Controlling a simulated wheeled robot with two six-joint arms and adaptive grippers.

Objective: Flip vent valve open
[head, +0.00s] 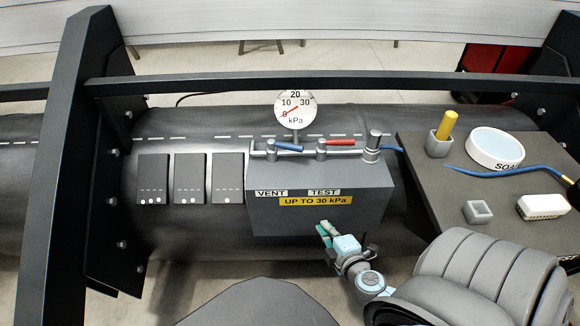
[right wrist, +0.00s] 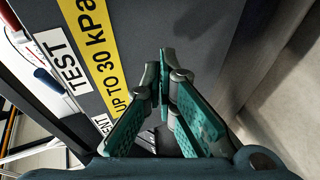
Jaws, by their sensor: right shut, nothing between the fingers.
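The vent valve's blue lever (head: 289,147) sits on the pipe manifold on top of the grey test box (head: 262,222), above the VENT label (head: 271,193). The lever lies roughly along the pipe, slightly tilted. It also shows at the left edge of the right wrist view (right wrist: 48,83). The red lever (head: 341,142) sits to its right, above the TEST label (head: 323,192). My right gripper (head: 326,231) is shut and empty, in front of the box's lower face, below and right of the blue lever and apart from it. My left gripper is not in view.
A pressure gauge (head: 295,109) stands behind the levers, its needle low. A black rail (head: 340,84) crosses behind.

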